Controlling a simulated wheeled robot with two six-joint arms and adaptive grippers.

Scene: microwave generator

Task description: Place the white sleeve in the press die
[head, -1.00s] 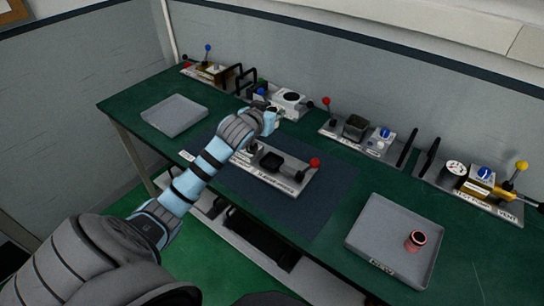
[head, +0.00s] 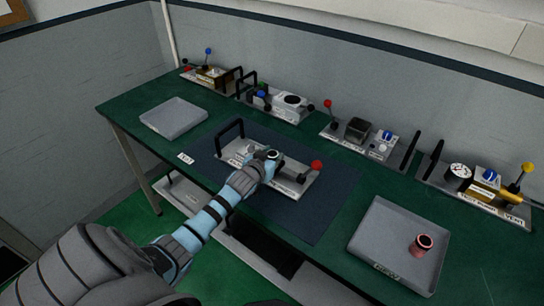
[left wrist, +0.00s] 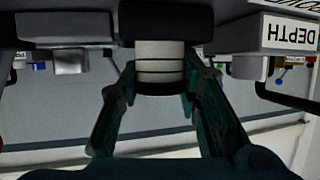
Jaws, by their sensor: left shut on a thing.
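The white sleeve (left wrist: 160,68), banded with thin dark rings, is between the fingers of my left gripper (left wrist: 160,78) in the left wrist view. A black block (left wrist: 165,20) sits right against the sleeve's upper end in that picture; I cannot tell whether they touch. In the head view my left gripper (head: 268,155) is over the middle of the press fixture (head: 296,189), a pale plate with a red-knobbed lever (head: 317,165). The gripper covers most of the die there, so the sleeve's seating is hidden. My right gripper is out of view.
A grey tray (head: 372,248) at the right holds a copper-pink ring (head: 422,244). An empty grey tray (head: 174,118) is at the left. Several fixtures with coloured knobs line the back of the green bench.

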